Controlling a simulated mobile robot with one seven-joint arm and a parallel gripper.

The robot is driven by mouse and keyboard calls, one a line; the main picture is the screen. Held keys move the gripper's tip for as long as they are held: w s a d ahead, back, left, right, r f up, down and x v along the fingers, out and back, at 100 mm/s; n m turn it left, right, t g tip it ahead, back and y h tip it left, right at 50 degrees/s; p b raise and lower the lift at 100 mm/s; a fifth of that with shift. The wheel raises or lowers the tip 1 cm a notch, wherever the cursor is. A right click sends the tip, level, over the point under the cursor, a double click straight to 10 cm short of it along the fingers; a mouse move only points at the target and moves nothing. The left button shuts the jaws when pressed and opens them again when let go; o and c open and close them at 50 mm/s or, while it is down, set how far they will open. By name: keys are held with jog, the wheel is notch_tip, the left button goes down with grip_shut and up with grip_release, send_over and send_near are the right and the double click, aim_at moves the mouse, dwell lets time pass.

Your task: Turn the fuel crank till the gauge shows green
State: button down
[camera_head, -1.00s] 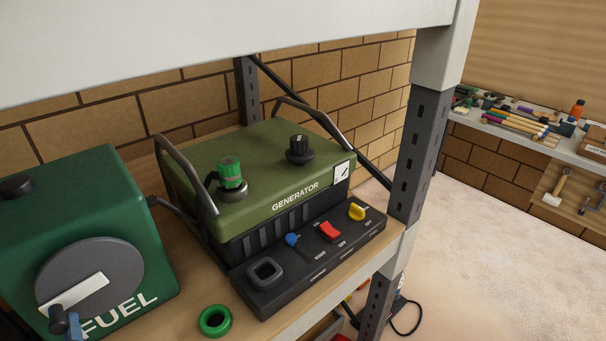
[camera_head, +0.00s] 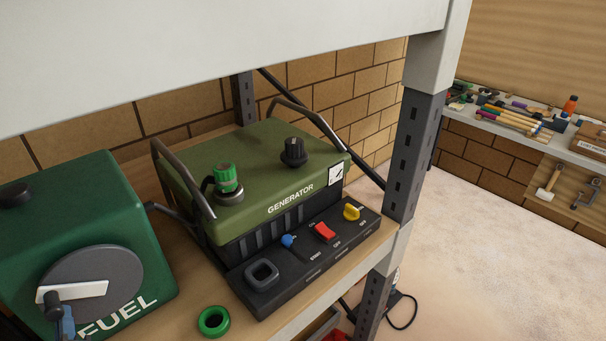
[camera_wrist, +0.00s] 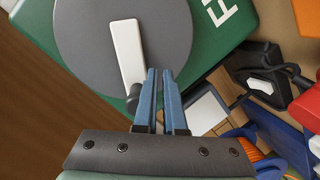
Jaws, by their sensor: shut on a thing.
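The green fuel tank (camera_head: 130,215) stands at the left of the shelf, marked FUEL. On its front is a grey disc (camera_head: 120,268) with a white crank arm (camera_head: 85,289), now nearly level and pointing left. A dark crank knob (camera_head: 52,299) stands at the arm's outer end. My gripper (camera_head: 65,318) is at the knob; in the wrist view its blue fingers (camera_wrist: 162,75) are shut, with the knob (camera_wrist: 133,92) partly hidden beside them. A white square plate (camera_head: 335,175) with a dark mark is on the generator; I cannot tell whether it is the gauge, and I see no green on it.
The green generator (camera_head: 275,160) stands right of the tank, with a black switch panel (camera_head: 300,265) in front. A green ring (camera_head: 213,321) lies on the wooden shelf near its front edge. A shelf post (camera_head: 408,160) rises at the right, and a shelf board overhangs above.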

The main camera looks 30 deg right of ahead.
aim_at(53, 306)
jog(key=r+p, duration=0.1)
jog(key=a+r+p, duration=0.1)
jog(key=r, duration=0.1)
jog(key=shift+s+a+r+y, duration=0.1)
jog(key=shift+s+r+y, duration=0.1)
jog(key=shift+y, duration=0.1)
jog(key=shift+f, duration=0.25)
jog(key=shift+w+d, duration=0.15)
jog(key=shift+d, duration=0.2)
jog(key=r+p, duration=0.1)
jog(key=d+r+p, duration=0.1)
jog(key=p, duration=0.1)
jog(key=shift+w, duration=0.1)
jog(key=shift+f, duration=0.15)
jog(key=shift+d, duration=0.1)
